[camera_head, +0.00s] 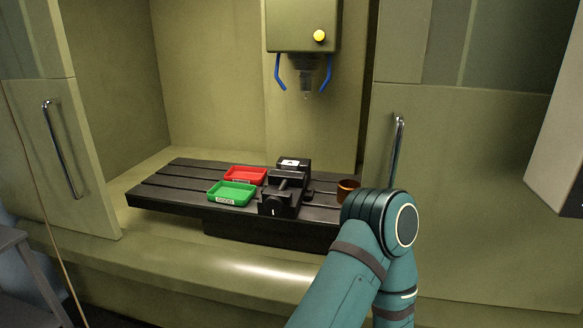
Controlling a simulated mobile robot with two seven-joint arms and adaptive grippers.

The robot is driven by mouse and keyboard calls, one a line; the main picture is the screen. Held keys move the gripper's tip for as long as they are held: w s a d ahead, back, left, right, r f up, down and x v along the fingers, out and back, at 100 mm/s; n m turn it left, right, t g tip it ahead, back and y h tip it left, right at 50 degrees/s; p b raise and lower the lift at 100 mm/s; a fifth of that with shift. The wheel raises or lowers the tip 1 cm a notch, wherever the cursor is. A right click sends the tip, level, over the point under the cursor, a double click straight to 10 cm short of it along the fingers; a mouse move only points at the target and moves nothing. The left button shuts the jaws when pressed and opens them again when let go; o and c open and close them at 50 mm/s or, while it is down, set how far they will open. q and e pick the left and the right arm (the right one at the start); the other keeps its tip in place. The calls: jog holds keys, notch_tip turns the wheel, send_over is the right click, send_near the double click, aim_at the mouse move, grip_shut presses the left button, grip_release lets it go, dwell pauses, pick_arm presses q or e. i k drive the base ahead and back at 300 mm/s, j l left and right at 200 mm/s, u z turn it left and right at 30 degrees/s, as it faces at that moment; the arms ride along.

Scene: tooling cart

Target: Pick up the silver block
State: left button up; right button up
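I cannot make out a silver block in the head view. A black vise (284,192) stands on the slotted dark machine table (165,190), with a small white label (290,162) with a dark mark on its back part. A green tray (232,193) with a label on its front and a red tray (245,175) behind it lie left of the vise. A teal arm of mine comes in from the bottom right, its bent joint in front of the table's right end. Neither of my grippers shows.
A brown-orange cup-like container (347,189) stands right of the vise, partly behind my arm. The spindle head (303,25) with blue nozzles hangs above the vise. Cabinet doors with handles (62,150) flank the opening. The table's left end is clear.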

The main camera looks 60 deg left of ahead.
aim_at(287, 165)
jog(key=j+u, duration=0.3)
jog(key=u, duration=0.15)
jog(key=j+u, duration=0.4)
jog(key=k+j+u, duration=0.15)
jog(key=j, duration=0.15)
jog(key=j+u, duration=0.15)
jog(key=j, duration=0.2)
